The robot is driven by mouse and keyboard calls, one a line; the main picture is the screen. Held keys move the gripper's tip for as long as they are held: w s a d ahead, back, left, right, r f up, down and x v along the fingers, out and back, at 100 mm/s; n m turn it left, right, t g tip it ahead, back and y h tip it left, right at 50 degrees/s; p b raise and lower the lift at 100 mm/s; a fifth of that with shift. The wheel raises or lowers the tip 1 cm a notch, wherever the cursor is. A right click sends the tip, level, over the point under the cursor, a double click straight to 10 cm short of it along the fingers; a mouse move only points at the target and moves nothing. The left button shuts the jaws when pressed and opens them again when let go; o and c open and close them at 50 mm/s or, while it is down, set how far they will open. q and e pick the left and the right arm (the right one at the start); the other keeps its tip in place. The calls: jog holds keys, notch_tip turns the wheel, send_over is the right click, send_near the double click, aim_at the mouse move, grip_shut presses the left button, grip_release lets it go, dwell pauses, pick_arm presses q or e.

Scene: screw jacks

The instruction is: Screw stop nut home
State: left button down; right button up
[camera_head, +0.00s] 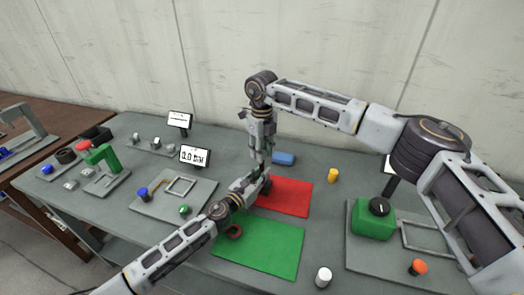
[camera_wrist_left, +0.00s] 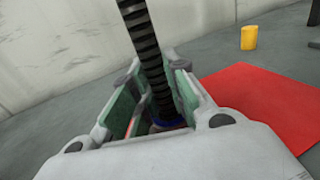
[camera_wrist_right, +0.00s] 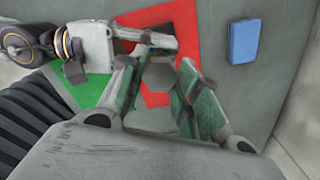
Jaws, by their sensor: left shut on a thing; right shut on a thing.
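A dark threaded screw (camera_wrist_left: 148,50) rises between the fingers of my left gripper (camera_wrist_left: 155,85) in the left wrist view, with a blue part (camera_wrist_left: 168,126) low on it. In the head view my left gripper (camera_head: 258,184) is shut low on this jack, by the red mat. My right gripper (camera_head: 262,152) points down directly above it. In the right wrist view a grey six-sided piece, seemingly the stop nut (camera_wrist_right: 157,76), sits between the fingers of my right gripper (camera_wrist_right: 157,88), which is shut on it. Whether the nut meets the screw's thread is hidden.
A red mat (camera_head: 290,197) and a green mat (camera_head: 265,248) lie under the arms, with a dark red ring (camera_head: 234,231) on the green one. A blue block (camera_head: 284,158), yellow cylinder (camera_head: 333,175) and white cylinder (camera_head: 323,277) stand around. A green box (camera_head: 372,222) is at right.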

jog(key=m, duration=0.5)
jog(key=shift+a+m, duration=0.1)
jog(key=shift+m, duration=0.3)
jog(key=o, duration=1.1)
jog(key=shift+r, duration=0.15)
jog(key=shift+r, duration=2.15)
